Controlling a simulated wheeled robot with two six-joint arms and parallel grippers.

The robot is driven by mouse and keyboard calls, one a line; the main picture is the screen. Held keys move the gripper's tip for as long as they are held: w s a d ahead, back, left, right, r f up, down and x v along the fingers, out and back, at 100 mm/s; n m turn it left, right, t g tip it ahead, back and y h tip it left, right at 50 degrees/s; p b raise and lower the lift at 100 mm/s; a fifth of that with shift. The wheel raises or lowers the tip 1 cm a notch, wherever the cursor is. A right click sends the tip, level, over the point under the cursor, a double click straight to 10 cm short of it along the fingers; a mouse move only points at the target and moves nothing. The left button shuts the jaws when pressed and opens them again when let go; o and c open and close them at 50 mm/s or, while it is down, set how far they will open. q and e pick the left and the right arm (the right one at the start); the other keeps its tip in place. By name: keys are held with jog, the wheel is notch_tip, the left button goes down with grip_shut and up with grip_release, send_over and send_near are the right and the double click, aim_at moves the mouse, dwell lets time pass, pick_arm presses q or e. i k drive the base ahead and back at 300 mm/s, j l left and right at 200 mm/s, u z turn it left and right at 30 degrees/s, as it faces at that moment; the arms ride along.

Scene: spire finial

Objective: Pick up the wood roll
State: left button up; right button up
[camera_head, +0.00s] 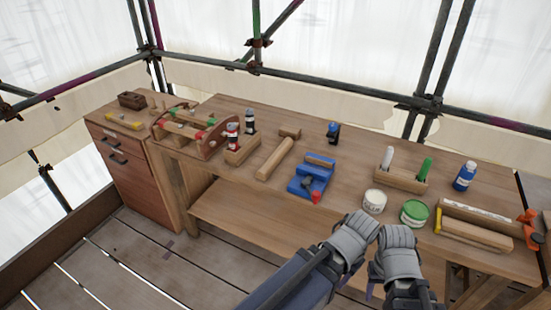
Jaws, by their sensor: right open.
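A long, light-wood roll-like piece (275,158) lies on the workbench (225,112) left of the middle, between a small wooden holder and a blue tool block. I take it as the wood roll. My left gripper (355,238) and right gripper (397,244) are close side by side at the bench's front edge, to the right of and nearer than the roll. Neither touches it. My right gripper is open with nothing visible in it. The left gripper's jaw opening cannot be made out.
The blue block (310,178) stands between the roll and my grippers. A white tub (374,201) and a green tub (414,213) stand just beyond the grippers. Scaffold poles stand behind.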

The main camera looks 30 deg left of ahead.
aim_at(274, 160)
jog(key=i+j+z, duration=0.35)
jog(key=j, duration=0.5)
jog(key=j+z, duration=0.35)
jog(key=j, duration=0.45)
jog(key=j+z, duration=0.35)
jog(key=j, duration=0.6)
